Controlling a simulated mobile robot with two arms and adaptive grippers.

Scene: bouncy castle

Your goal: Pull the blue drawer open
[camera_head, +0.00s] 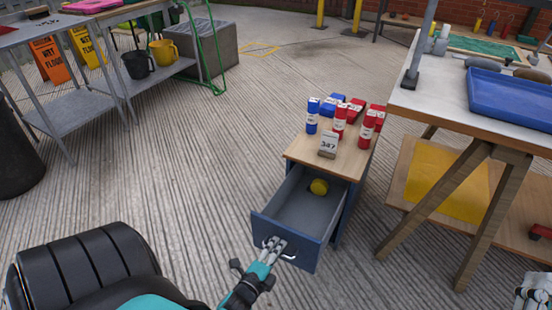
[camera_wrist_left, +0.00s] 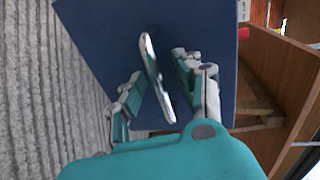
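The blue drawer (camera_head: 300,210) stands pulled out of a small cabinet with a wooden top (camera_head: 318,160), its grey inside showing. A yellow round thing (camera_head: 319,187) lies in it. The drawer's blue front (camera_wrist_left: 90,30) fills much of the left wrist view. Its silver handle (camera_wrist_left: 153,75) lies between the fingers of my left gripper (camera_wrist_left: 158,85), with a gap visible on either side. In the head view my left gripper (camera_head: 274,246) is at the handle, with its fingers apart. My right gripper (camera_head: 535,290) shows only partly at the bottom right corner, away from the drawer.
Blue and red bottles (camera_head: 339,122) and a white card marked 347 (camera_head: 328,146) stand on the cabinet. A wooden workbench (camera_head: 440,108) with a blue tray (camera_head: 510,98) is close on the right. A metal table (camera_head: 70,105) is at the left. The floor between is clear.

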